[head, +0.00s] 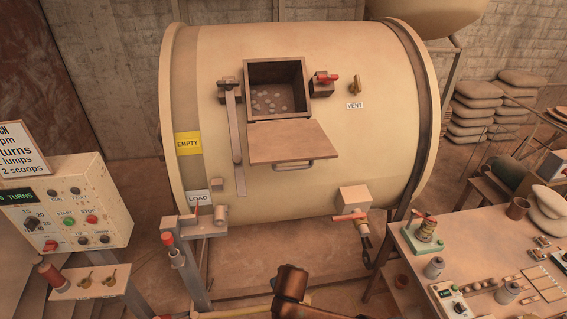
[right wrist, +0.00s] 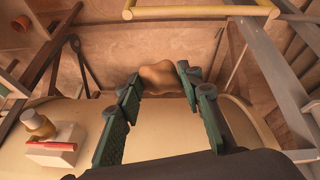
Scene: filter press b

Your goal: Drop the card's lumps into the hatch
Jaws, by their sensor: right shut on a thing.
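The hatch (head: 276,68) on the big cream drum is an open square mouth, with its lid (head: 295,143) folded down below it. Several small pale pieces show inside. The card (head: 22,150) at the left edge is partly cut off; "2 lumps" and "2 scoops" can be read. In the right wrist view, my right gripper (right wrist: 159,82) is shut on a tan, rounded lump (right wrist: 158,75), which shows between its green fingertips. The drum's curved surface lies below the fingers in that view. The hatch is not in that view. My left gripper is not in view.
A red-handled valve (head: 350,212) sticks out low on the drum. A control box (head: 70,205) stands at left, a cluttered workbench (head: 470,250) at right. Sacks (head: 478,108) are stacked behind.

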